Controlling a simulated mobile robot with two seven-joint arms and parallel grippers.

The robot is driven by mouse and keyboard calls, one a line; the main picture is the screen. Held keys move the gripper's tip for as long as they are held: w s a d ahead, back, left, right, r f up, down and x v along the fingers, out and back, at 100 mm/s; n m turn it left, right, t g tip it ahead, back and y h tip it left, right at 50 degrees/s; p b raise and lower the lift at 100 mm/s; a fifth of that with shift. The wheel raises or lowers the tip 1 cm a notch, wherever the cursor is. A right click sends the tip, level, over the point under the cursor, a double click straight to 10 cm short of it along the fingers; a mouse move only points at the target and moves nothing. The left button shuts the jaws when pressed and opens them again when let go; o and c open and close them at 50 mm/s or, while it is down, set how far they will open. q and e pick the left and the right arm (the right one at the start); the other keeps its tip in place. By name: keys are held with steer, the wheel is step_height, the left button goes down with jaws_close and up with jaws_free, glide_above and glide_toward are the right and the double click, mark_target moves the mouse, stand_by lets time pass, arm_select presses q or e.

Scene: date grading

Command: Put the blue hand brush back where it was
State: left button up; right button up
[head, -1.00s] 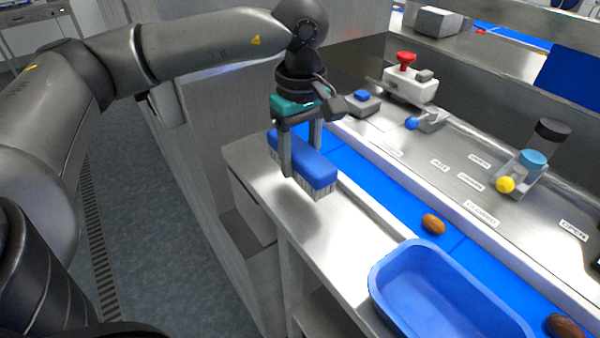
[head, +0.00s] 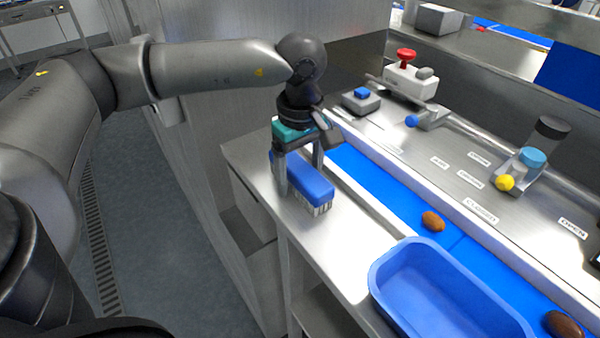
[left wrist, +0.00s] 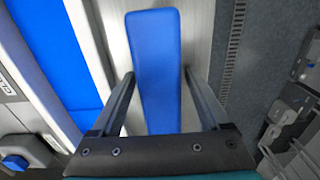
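The blue hand brush (head: 310,186) sits bristles down on the steel ledge (head: 345,238) beside the blue belt. Its bristles appear to touch the metal. My left gripper (head: 300,176) is over the brush with one finger on each side. In the left wrist view, the brush's blue back (left wrist: 157,60) lies between the two fingers (left wrist: 159,75), with a narrow gap on each side, so the gripper looks open around it. The lower fingertips are partly hidden by the brush. My right gripper is in neither view.
A blue tub (head: 390,290) stands on the ledge nearer me. Brown dates (head: 432,221) lie on the blue belt (head: 375,186). Beyond it are a blue-button box (head: 361,100), a red-knob box (head: 408,75) and a yellow-ball lever (head: 505,183). The ledge between brush and tub is clear.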

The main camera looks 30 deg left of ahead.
mark_target(300, 167)
arm_select(q)
steer(key=shift+r, duration=0.1)
steer(key=shift+r, duration=0.3)
step_height(300, 167, up, 11)
steer(key=shift+f+b, duration=0.1)
steer(key=shift+b, duration=0.5)
steer(key=shift+r, duration=0.4)
